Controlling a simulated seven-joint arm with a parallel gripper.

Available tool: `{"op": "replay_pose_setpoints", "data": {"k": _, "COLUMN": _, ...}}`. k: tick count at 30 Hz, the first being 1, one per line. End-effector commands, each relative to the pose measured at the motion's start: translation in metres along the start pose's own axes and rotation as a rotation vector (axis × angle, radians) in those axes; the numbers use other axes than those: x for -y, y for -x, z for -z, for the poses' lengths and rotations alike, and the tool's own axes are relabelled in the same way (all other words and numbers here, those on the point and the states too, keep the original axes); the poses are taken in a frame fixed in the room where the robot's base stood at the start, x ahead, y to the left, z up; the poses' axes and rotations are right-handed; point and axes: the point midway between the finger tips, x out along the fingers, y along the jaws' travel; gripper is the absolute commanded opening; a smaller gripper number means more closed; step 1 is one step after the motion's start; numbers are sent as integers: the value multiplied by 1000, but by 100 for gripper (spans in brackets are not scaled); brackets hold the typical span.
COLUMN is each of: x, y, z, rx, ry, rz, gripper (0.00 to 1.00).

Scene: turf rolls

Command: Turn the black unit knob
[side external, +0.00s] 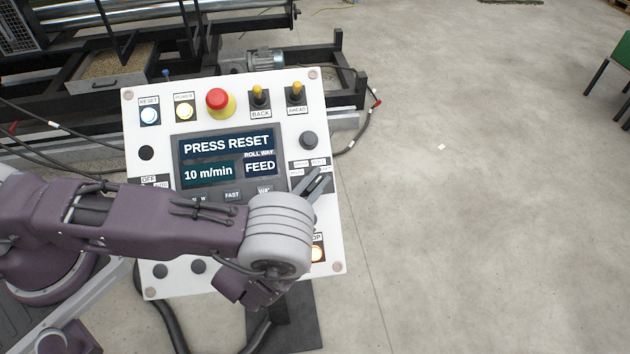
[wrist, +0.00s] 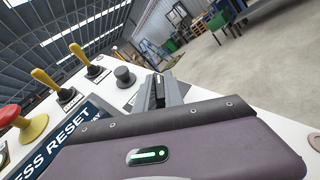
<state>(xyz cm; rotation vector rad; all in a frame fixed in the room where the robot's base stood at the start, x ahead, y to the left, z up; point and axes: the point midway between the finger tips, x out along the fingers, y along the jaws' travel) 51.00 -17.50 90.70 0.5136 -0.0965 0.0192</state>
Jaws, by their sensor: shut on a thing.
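My gripper (side external: 315,184) is at the right side of the white control panel (side external: 326,225), just below a small label plate (side external: 308,164). Its fingers are close together, and in the wrist view my gripper (wrist: 160,90) points at the panel face. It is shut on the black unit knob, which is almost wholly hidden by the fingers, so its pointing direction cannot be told. Another dark round knob (side external: 308,140) stands free above the fingers and also shows in the wrist view (wrist: 124,77). The screen (side external: 226,146) reads "PRESS RESET", "10 m/min" and "FEED".
A red mushroom button (side external: 218,99) and two yellow-tipped levers, BACK (side external: 260,95) and AHEAD (side external: 296,92), stand out along the panel top. A lit white RESET button (side external: 149,116) is at top left. Open floor (side external: 460,200) lies to the right.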

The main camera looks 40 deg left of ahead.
Motion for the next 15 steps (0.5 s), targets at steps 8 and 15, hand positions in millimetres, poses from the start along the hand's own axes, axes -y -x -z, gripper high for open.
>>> {"op": "replay_pose_setpoints", "data": {"k": 8, "x": 1, "y": 2, "z": 8, "rx": -22, "ry": 82, "rz": -202, "gripper": 0}}
{"op": "replay_pose_setpoints", "data": {"k": 15, "x": 1, "y": 2, "z": 8, "rx": -23, "ry": 141, "rz": -349, "gripper": 0}}
